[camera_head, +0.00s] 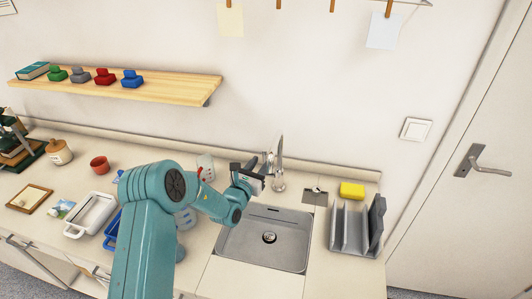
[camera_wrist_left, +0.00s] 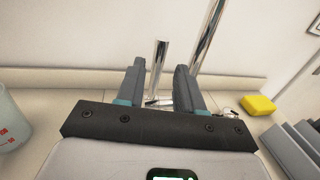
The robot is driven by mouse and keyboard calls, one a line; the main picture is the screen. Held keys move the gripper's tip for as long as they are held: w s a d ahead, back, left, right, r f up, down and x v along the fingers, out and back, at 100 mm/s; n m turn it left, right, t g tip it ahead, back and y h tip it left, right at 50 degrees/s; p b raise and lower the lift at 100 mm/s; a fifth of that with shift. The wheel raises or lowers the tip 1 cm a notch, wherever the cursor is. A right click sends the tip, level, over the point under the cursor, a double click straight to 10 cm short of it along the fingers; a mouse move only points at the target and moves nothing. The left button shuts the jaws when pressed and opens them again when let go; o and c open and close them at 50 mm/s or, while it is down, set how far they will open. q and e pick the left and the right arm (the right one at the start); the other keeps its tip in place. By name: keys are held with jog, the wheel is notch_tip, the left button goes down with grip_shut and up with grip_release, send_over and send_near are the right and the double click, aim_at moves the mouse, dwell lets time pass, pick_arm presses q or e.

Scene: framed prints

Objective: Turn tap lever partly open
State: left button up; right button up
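The chrome tap (camera_head: 280,165) stands behind the sink, with a tall thin spout. In the left wrist view the spout (camera_wrist_left: 208,38) rises behind the right finger. A shorter upright metal lever (camera_wrist_left: 160,62) shows between my two fingertips, with a gap on either side. My left gripper (camera_head: 263,168) is at the left side of the tap in the head view. In the wrist view the left gripper (camera_wrist_left: 159,70) is open, its fingers spread around the lever's line. I cannot tell how deep the lever lies between them. My right gripper is not in view.
The steel sink (camera_head: 240,252) lies in front of the tap. A yellow sponge (camera_head: 352,190) and a grey rack (camera_head: 338,228) stand to its right. A white tray (camera_head: 75,230) and red cup (camera_head: 99,164) are left. A wooden shelf (camera_head: 170,86) hangs above.

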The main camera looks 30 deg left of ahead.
aim_at(264, 158)
pick_arm(q)
jog(key=shift+w+a+p, duration=0.2)
jog(key=shift+w+p, duration=0.15)
jog(key=shift+w, duration=2.05)
jog(key=shift+s+r, duration=0.3)
jog(key=shift+s, duration=0.05)
jog(key=shift+w+f, duration=0.15)
grip_shut()
